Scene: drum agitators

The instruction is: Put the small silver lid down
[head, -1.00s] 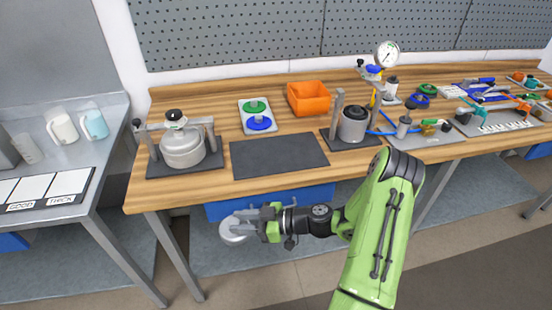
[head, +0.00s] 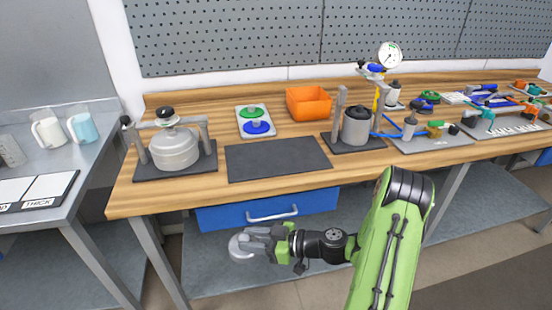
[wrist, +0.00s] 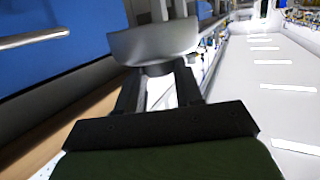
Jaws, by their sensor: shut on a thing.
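The small silver lid (head: 240,246) is held out in front of the bench, below the tabletop edge and in front of the blue drawer. My gripper (head: 262,241) is shut on it. In the wrist view the lid (wrist: 155,42) is a pale grey curved disc at the fingertips of my gripper (wrist: 158,72). The part of the lid between the fingers is hidden.
A dark mat (head: 278,158) lies bare on the wooden bench. A silver pot in a clamp stand (head: 174,148) is to its left, a smaller pot (head: 356,126) to its right. Behind are an orange bin (head: 308,102) and a tray with green and blue knobbed discs (head: 242,127). The blue drawer (head: 240,212) is under the bench.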

